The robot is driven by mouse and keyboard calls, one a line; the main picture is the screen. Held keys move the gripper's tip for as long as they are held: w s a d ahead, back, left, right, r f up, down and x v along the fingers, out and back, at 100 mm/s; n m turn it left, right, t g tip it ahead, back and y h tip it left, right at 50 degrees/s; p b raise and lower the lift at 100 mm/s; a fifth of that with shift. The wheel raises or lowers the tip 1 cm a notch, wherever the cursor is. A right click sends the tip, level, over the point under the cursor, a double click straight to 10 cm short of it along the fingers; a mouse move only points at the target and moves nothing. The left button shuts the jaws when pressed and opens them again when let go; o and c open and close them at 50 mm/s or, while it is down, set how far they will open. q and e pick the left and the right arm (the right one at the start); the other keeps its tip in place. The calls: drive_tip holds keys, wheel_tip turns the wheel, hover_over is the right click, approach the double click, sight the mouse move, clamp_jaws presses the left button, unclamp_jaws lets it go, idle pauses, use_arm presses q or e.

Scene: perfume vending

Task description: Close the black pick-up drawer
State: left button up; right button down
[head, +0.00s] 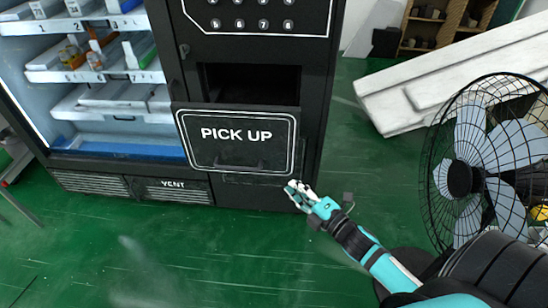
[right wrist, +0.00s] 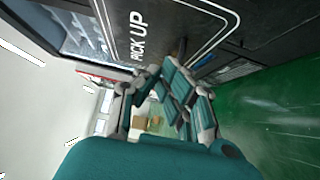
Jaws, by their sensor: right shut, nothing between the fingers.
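The black pick-up drawer (head: 238,143), with white PICK UP lettering and a white outline, stands out from the front of the vending machine. A dark opening (head: 252,84) shows above it. My right gripper (head: 293,192) is shut and empty, just below and right of the drawer's lower right corner in the head view. In the right wrist view, the gripper's fingers (right wrist: 160,72) are in front of the drawer face (right wrist: 165,25), where the lettering shows sideways. Whether they touch it, I cannot tell. My left gripper is not in view.
The black vending machine (head: 318,75) has a keypad (head: 252,22) above and lit shelves (head: 95,75) of goods at the left. A black fan (head: 490,165) stands at the right, near my right arm. White slabs (head: 450,75) lie behind. Green floor (head: 150,255) is clear in front.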

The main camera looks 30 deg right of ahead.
drive_tip(key=p, duration=0.1)
approach(263, 149)
drive_tip(key=a, duration=0.3)
drive_tip(key=w, duration=0.1)
drive_tip(key=w+d, duration=0.1)
drive_tip(key=w, duration=0.1)
drive_tip(key=w+d, duration=0.1)
drive_tip(key=shift+w+d+p, duration=0.1)
drive_tip(key=shift+w+p, duration=0.25)
drive_tip(key=shift+p, duration=0.05)
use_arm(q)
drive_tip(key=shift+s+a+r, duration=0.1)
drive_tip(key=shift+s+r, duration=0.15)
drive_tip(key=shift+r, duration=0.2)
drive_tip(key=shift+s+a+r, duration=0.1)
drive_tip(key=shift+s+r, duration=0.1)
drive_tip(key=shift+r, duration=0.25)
